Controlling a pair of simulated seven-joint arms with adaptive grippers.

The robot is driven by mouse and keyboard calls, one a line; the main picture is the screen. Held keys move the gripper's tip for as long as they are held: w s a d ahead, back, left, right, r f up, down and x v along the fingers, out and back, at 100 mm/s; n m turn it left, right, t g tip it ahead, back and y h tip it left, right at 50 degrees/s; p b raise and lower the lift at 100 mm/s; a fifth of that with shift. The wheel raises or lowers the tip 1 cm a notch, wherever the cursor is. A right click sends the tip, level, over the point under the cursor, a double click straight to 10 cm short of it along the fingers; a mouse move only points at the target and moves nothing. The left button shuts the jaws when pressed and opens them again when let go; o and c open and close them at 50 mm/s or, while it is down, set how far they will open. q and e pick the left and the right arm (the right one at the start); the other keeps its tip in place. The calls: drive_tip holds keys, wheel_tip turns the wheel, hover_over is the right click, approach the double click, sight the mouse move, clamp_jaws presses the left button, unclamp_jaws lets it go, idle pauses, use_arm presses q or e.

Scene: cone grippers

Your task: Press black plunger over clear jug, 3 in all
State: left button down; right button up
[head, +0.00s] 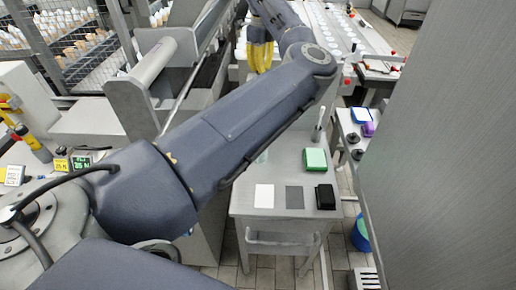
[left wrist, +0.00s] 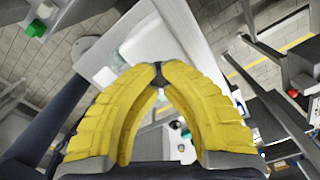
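My left gripper (head: 260,50) has yellow fingers and hangs at the upper middle of the head view, past the bend of my left arm. In the left wrist view its ribbed fingers (left wrist: 159,76) arch together with their tips meeting, and I see nothing held between them. A pale, see-through greenish thing (head: 262,157), possibly the clear jug, shows partly behind my arm on the small grey table. I cannot make out a black plunger over it. A small black thing (left wrist: 175,125) shows through the gap between the fingers, too small to name. My right gripper is not in view.
The small grey table (head: 270,222) bears a white square (head: 264,196), a grey square (head: 294,197), a black block (head: 325,196) and a green-topped box (head: 315,160). A large grey panel (head: 450,150) fills the right side. A blue bucket (head: 361,234) stands on the floor.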

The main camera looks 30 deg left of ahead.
use_arm(q)
drive_tip(key=shift+r, duration=2.4)
wheel_tip(320, 180, up, 6)
drive_tip(key=shift+a, duration=0.1)
